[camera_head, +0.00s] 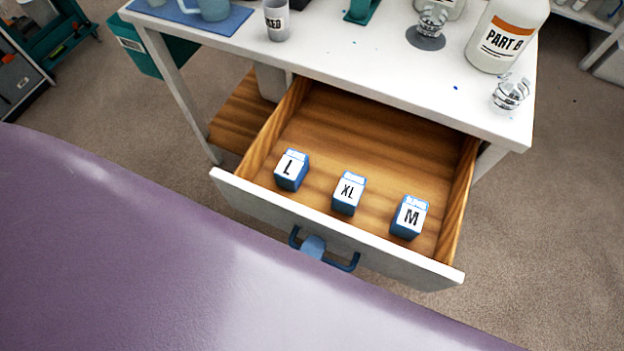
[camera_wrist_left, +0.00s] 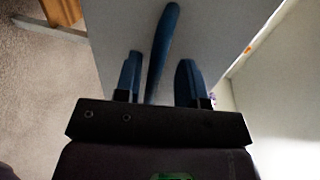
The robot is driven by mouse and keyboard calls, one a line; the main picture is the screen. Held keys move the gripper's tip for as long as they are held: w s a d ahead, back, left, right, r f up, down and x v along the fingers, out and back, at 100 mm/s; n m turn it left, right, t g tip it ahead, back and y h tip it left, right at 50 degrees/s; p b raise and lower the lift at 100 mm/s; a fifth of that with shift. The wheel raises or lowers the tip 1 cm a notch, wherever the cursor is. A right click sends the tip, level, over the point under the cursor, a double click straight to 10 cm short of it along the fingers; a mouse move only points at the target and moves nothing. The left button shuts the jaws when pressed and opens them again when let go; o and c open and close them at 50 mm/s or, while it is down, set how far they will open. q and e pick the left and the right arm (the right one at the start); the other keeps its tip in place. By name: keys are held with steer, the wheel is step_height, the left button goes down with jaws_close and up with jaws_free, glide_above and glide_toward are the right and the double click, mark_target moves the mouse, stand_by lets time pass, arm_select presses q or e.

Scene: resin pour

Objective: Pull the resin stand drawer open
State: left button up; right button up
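The resin stand drawer (camera_head: 390,250) is pulled well out below the white tabletop, and its wooden inside shows in the head view. Its dark blue bar handle (camera_head: 343,266) is on the white front panel. Part of my left gripper (camera_head: 313,246) shows at the middle of the handle. In the left wrist view, the blue handle (camera_wrist_left: 163,50) runs between the two blue fingers of my left gripper (camera_wrist_left: 160,70). The fingers stand apart with a gap beside the bar, so they are around it and not closed on it. My right gripper is not in view.
Blue boxes marked L (camera_head: 291,170), XL (camera_head: 348,193) and M (camera_head: 409,217) sit inside the drawer. The white tabletop (camera_head: 370,65) holds a PART B bottle (camera_head: 507,35), a grey cup (camera_head: 277,20) and clear cups. Carpet (camera_head: 540,230) is clear at the right.

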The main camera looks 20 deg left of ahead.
arm_select(q)
steer(key=o, duration=0.8)
steer(key=r+p, duration=0.1)
steer(key=r, duration=0.2)
steer(key=r+p, duration=0.1)
steer(key=r, duration=0.4)
steer(key=shift+w+r+p, duration=0.4)
step_height(320, 180, up, 7)
steer(key=shift+r+p, duration=0.1)
steer(key=shift+p, duration=1.1)
steer(key=r, duration=0.1)
steer(key=s+r, duration=0.1)
steer(key=shift+d+r+p, duration=0.25)
steer(key=shift+r+p, duration=0.05)
steer(key=shift+p, duration=0.1)
steer(key=c, duration=0.8)
steer(key=shift+a+r, duration=0.2)
steer(key=shift+r, duration=0.35)
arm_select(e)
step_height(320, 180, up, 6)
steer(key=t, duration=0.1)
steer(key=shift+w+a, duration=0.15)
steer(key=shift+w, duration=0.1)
arm_select(q)
steer(key=shift+w+f, duration=0.1)
steer(key=shift+f, duration=0.05)
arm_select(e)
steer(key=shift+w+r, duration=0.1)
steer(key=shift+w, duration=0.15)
